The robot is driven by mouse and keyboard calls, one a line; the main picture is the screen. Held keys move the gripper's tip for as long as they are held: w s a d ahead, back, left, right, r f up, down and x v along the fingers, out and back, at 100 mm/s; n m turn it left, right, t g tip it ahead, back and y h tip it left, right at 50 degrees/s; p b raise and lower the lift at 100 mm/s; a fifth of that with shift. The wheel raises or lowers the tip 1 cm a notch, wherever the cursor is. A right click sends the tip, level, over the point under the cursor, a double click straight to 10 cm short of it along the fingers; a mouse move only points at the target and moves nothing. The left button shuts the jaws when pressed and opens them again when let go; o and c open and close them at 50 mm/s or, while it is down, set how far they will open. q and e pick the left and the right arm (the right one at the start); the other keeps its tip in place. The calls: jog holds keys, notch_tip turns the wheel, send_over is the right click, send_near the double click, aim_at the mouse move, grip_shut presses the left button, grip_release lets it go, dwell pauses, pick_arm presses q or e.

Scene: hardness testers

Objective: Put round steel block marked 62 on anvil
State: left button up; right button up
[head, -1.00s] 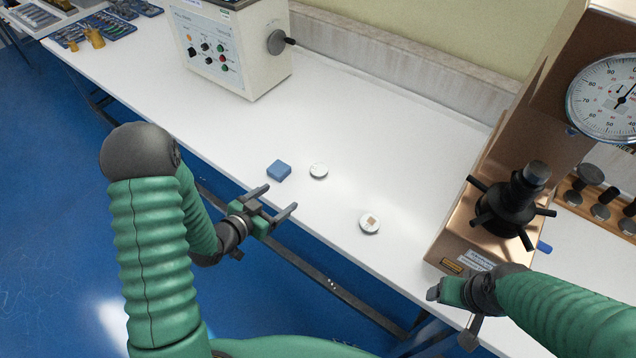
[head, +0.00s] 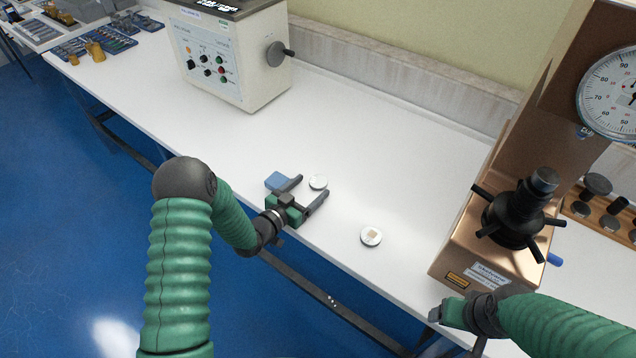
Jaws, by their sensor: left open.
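Two round pale steel blocks lie flat on the white bench. The other round block (head: 371,236) lies further right and shows a small tan square on top. The anvil (head: 543,180) tops the black spindle on the copper-coloured tester at the right. My right gripper (head: 437,313) is at the bench's front edge below the tester; its fingers are unclear.
A cream control box (head: 232,55) stands at the back. A wooden rack (head: 600,222) with dark parts is right of the tester. The white bench (head: 390,150) is clear in the middle.

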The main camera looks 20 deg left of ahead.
aim_at(318, 182)
pick_arm(q)
jog(key=shift+x, duration=1.1)
jog(key=shift+f, duration=0.1)
jog(key=c, duration=1.6)
grip_shut()
jog(key=shift+w+d, duration=0.1)
